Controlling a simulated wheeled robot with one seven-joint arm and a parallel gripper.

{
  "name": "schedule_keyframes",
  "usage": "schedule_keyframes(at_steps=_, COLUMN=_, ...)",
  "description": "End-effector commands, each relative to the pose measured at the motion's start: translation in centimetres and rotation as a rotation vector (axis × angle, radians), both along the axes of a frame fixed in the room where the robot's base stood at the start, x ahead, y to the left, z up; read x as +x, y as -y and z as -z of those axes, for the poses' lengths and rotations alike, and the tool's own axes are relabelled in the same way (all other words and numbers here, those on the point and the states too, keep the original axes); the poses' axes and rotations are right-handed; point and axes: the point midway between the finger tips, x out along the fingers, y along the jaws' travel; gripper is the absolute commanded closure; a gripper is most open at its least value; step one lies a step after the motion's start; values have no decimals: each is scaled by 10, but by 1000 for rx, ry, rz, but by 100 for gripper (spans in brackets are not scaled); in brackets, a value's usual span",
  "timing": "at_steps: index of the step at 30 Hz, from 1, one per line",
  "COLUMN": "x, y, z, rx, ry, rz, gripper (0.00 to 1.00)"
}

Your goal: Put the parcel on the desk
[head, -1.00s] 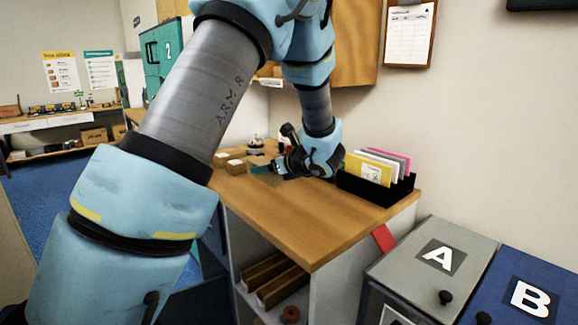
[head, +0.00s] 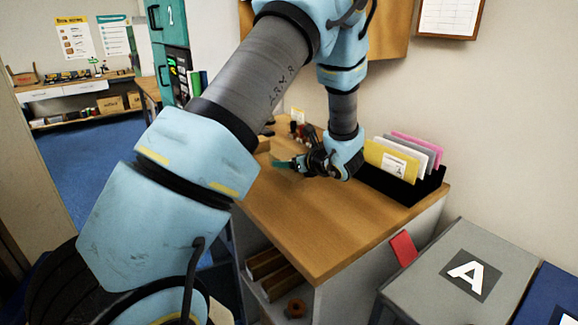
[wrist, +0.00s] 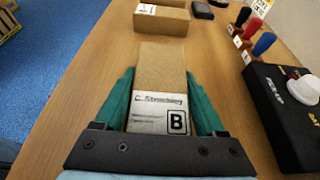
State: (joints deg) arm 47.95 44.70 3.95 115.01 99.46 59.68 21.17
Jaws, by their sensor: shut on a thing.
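The parcel (wrist: 160,72) is a small brown carton with a white label marked "B". In the wrist view it sits between the green fingers of my gripper (wrist: 160,85), which is shut on it. The wooden desk (head: 310,222) lies beneath; whether the parcel touches its top I cannot tell. In the head view my gripper (head: 287,163) is low over the far part of the desk, left of the folder rack. The parcel itself is not clear there, being small and partly behind my arm.
Another brown carton (wrist: 162,19) lies ahead of the parcel. Stamps with coloured handles (wrist: 263,43) and a black device with a white knob (wrist: 285,100) stand to the right. The black folder rack (head: 405,188) fills the wall side. The desk's near part is clear.

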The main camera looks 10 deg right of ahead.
Motion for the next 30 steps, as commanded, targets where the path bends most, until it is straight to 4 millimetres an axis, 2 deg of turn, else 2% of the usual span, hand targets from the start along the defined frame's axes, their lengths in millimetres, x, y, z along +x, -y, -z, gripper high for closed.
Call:
schedule_keyframes(at_steps=6, x=0, y=0, z=23, rx=2, ry=-1, rz=1, gripper=98)
schedule_keyframes(at_steps=17, x=0, y=0, z=28, rx=0, ry=1, rz=0, gripper=98)
schedule_keyframes(at_steps=18, x=0, y=0, z=28, rx=0, ry=1, rz=0, gripper=26)
schedule_keyframes(at_steps=25, x=0, y=0, z=27, rx=0, ry=0, rz=0, gripper=0)
schedule_keyframes(at_steps=30, x=0, y=0, z=27, rx=0, ry=0, rz=0, gripper=0)
